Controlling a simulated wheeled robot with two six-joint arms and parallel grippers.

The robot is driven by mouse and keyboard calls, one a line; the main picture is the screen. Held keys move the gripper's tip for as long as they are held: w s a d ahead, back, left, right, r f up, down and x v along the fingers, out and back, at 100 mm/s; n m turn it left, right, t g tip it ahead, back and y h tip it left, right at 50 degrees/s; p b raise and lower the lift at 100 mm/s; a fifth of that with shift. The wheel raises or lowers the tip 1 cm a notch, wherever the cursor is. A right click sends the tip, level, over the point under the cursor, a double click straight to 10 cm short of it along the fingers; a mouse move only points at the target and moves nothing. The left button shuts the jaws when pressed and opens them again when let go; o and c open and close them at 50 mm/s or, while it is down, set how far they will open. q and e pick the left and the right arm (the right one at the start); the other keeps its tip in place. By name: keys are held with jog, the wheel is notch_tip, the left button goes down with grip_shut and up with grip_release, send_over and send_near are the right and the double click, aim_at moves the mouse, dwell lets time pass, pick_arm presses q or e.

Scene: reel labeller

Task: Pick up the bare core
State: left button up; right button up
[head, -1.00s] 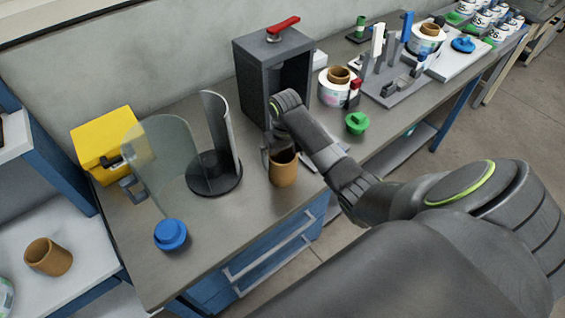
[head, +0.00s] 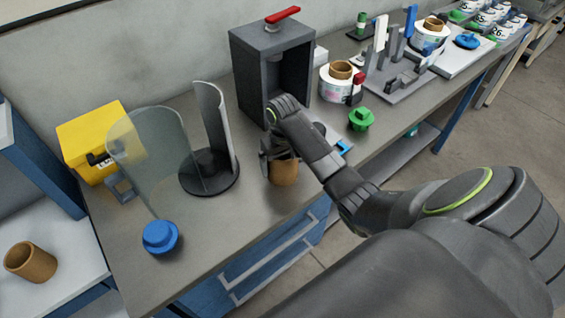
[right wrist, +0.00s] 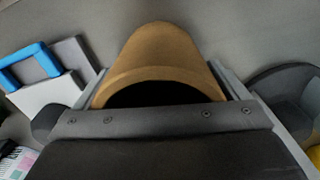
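A bare brown core (head: 284,173) stands upright at the bench's front edge in the head view. My right gripper (head: 272,160) is at the core, and its dark fingers partly cover the core's upper part. In the right wrist view the core (right wrist: 160,55) lies between the two grey fingers, one on each side and very close to its wall. I cannot tell whether the fingers press on it. The core's dark opening faces the camera there. My left gripper is not in view.
Left of the core are a black round base with a curved upright (head: 208,172), a clear curved panel and a blue knob (head: 160,237). A dark grey press with a red handle (head: 272,60) stands behind. Another brown core (head: 30,261) sits on the left shelf.

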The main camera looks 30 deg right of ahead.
jog(key=c, duration=0.7)
jog(key=shift+r, duration=0.1)
